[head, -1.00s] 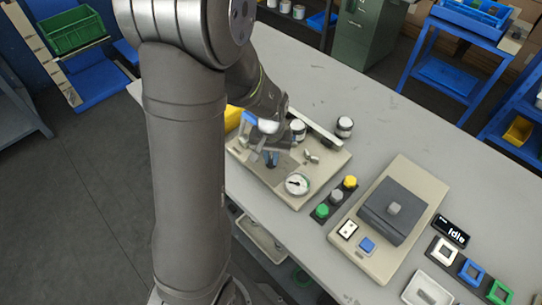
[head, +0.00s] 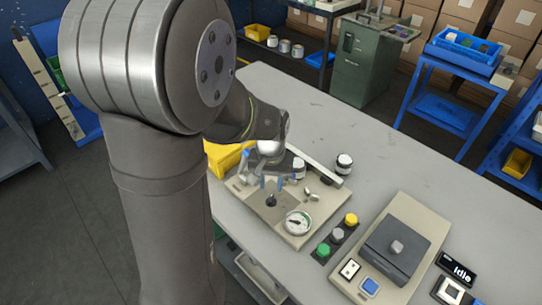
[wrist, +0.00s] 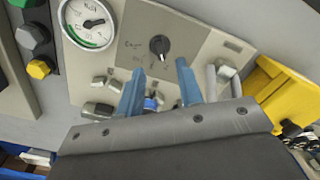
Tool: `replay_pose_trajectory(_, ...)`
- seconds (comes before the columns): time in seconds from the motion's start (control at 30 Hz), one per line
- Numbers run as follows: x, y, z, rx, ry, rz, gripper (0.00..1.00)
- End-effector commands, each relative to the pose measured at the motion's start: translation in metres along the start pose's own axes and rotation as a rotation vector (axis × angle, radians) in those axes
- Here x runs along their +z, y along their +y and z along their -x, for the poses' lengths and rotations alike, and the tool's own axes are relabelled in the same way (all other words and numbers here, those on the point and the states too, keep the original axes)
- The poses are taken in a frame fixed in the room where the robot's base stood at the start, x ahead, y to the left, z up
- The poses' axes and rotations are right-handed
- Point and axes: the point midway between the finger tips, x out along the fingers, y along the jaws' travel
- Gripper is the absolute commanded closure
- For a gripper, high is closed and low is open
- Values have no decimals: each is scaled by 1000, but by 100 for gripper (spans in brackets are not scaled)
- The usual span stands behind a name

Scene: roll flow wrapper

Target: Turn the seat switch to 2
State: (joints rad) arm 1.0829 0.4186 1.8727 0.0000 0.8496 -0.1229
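A small black rotary knob (wrist: 159,46), which looks like the seat switch, sits on a grey plate with small markings around it, too small to read. It also shows in the head view (head: 271,200) on the beige panel (head: 315,214). My gripper (wrist: 160,78) is open, its two blue fingers spread wide with nothing between them. In the head view my gripper (head: 272,182) hangs just above and behind the knob, apart from it. The knob is in plain sight in both views; I cannot read which marking it points to.
A round gauge (head: 298,222) sits on the same panel, near the knob. Green, grey and yellow buttons (head: 337,235) stand to the right. A yellow bin (head: 228,157) is at the left, and a beige machine with a dark block (head: 397,247) is at the right.

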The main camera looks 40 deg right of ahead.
Motion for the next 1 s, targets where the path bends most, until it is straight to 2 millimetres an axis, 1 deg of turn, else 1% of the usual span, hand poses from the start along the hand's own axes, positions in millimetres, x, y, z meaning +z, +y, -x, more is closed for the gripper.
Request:
replay_pose_trajectory(0.03, -1, 0, 13, 1, 6, 0, 66)
replay_pose_trajectory(0.2, -1, 0, 55, 1, 7, 0, 66)
replay_pose_trajectory(0.3, -1, 0, 76, 1, 6, 0, 66)
replay_pose_trajectory(0.4, -1, 0, 93, 0, 3, 0, 66)
replay_pose_trajectory(0.5, -1, 0, 104, 0, 2, 0, 66)
replay_pose_trajectory(0.7, 0, 0, 113, 0, 0, 0, 66)
replay_pose_trajectory(1.0, 0, 0, 113, 0, 0, 0, 66)
